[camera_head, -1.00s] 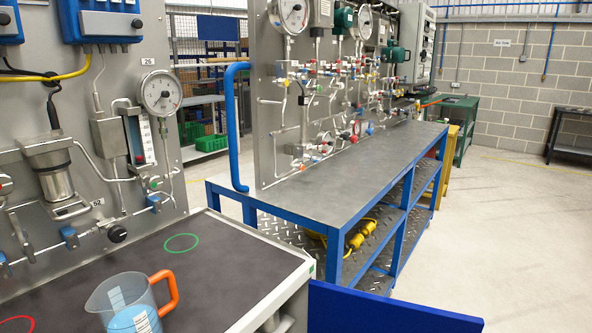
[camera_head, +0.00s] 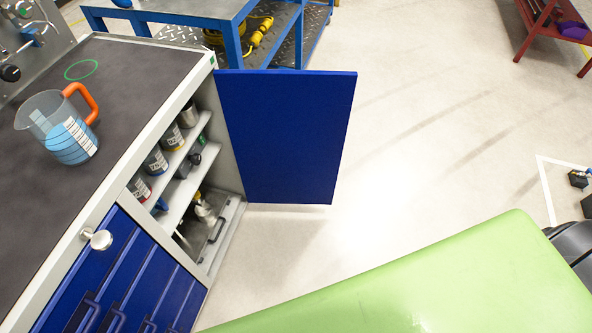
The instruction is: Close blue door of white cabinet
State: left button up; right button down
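The blue door (camera_head: 284,136) stands wide open, swung out from the far end of the white cabinet (camera_head: 205,75). The cabinet's open compartment shows shelves (camera_head: 181,168) with several cans and other items. Below the dark worktop, nearer to me, are several blue drawers (camera_head: 128,285) with handles. The door's free edge is on the right, over open floor. Neither of my grippers is in view, and nothing is touching the door.
A jug of blue liquid with an orange handle (camera_head: 58,127) stands on the worktop. A round metal knob (camera_head: 98,239) sticks out at the cabinet's front edge. A blue-framed bench (camera_head: 190,16) stands behind the door. Floor (camera_head: 420,150) right of the door is clear.

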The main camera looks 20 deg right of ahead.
aim_at(287, 128)
jog(key=k+u, duration=0.1)
jog(key=u, duration=0.75)
jog(key=k+j+u, duration=0.1)
jog(key=u, duration=0.35)
jog(key=l+u, duration=0.5)
jog(key=k+l+u, duration=0.1)
jog(key=l+u, duration=0.2)
jog(key=u, duration=0.2)
jog(key=k+l+u, duration=0.15)
jog(key=l+u, duration=0.2)
jog(key=u, duration=0.15)
jog(key=k+l, duration=0.25)
jog(key=l, duration=0.2)
jog(key=k+l, duration=0.25)
jog(key=l, duration=0.2)
jog(key=k+l, duration=0.25)
jog(key=l, duration=0.15)
jog(key=k+l, duration=0.25)
jog(key=l, duration=0.2)
jog(key=k+l, duration=0.25)
jog(key=l, duration=0.2)
jog(key=k+l, duration=0.25)
jog(key=l, duration=0.2)
jog(key=k+l, duration=0.25)
jog(key=l, duration=0.15)
jog(key=k+l, duration=0.25)
jog(key=l, duration=0.2)
